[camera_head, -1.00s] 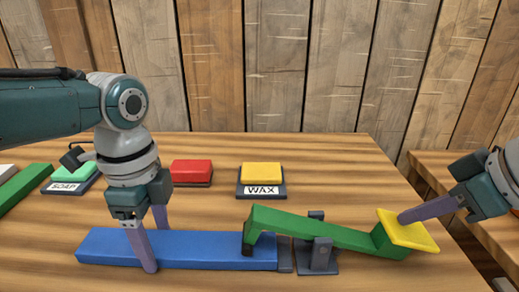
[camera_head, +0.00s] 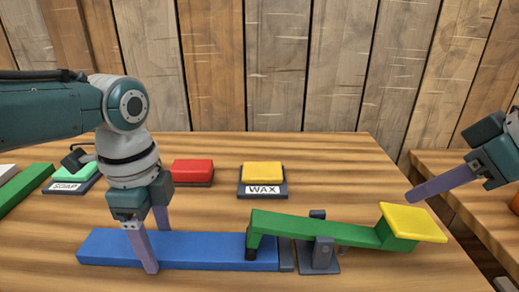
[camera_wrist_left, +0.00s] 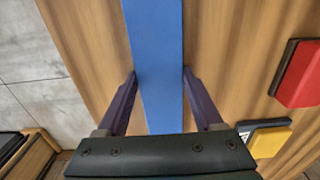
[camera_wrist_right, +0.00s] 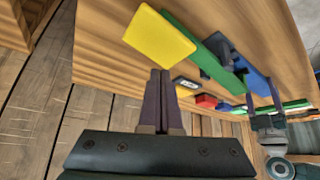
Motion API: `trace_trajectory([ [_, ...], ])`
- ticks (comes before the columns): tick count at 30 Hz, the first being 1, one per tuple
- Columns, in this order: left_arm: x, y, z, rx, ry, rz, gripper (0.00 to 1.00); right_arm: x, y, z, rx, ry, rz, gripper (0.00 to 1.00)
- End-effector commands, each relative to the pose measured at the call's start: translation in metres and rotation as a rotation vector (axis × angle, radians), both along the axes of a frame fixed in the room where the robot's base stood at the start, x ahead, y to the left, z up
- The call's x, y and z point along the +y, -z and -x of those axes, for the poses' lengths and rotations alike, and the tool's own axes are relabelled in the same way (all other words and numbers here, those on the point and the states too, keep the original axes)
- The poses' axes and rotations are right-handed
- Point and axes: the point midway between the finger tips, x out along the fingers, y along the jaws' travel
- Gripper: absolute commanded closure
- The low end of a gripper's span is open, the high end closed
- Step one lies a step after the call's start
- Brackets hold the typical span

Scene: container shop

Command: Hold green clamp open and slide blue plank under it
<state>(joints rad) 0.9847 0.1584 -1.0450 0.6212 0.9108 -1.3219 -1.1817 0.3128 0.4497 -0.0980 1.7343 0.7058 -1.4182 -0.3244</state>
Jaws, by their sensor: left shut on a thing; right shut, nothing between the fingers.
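The blue plank (camera_head: 200,250) lies flat on the table, its right end beneath the jaw of the green clamp (camera_head: 310,226). The clamp is a green lever on a grey pivot (camera_head: 322,255). Its left jaw end is down at the plank's right end, and the yellow pad (camera_head: 413,222) on its right end is raised. My left gripper (camera_head: 156,247) is shut on the plank near its middle; its fingers flank the plank in the left wrist view (camera_wrist_left: 160,74). My right gripper (camera_head: 411,196) is shut and empty, above and apart from the pad, which also shows in the right wrist view (camera_wrist_right: 160,40).
Behind the plank stand a yellow WAX block (camera_head: 262,174), a red block (camera_head: 192,172) and a green SOAP block (camera_head: 73,177). A green bar (camera_head: 22,190) lies at the far left. A second table (camera_head: 440,165) is at the right, past a gap.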

Motion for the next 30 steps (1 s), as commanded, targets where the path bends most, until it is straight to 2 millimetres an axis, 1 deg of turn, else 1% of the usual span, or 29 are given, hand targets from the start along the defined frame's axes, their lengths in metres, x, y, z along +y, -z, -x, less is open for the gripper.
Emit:
trace_trajectory([
  [1, 0.001, -0.001, 0.000, 0.000, 0.000, -0.002, 1.00, 0.000, -0.005, -0.001, -0.004, 0.000, 0.000, 1.00],
  [15, 0.002, -0.001, 0.000, 0.000, -0.001, -0.004, 1.00, -0.001, -0.041, -0.001, -0.005, 0.002, 0.003, 1.00],
  [20, 0.002, 0.000, 0.000, 0.000, -0.002, -0.004, 1.00, -0.002, -0.047, 0.000, -0.003, 0.003, 0.004, 1.00],
  [26, 0.002, 0.000, 0.000, 0.000, -0.002, -0.005, 1.00, -0.002, -0.047, 0.000, -0.002, 0.003, 0.004, 1.00],
  [27, 0.002, 0.000, 0.000, 0.000, -0.002, -0.005, 0.31, -0.001, -0.047, 0.000, -0.002, 0.003, 0.004, 1.00],
  [30, 0.002, 0.000, 0.000, 0.000, -0.002, -0.004, 0.20, -0.001, -0.047, 0.000, -0.003, 0.003, 0.003, 1.00],
])
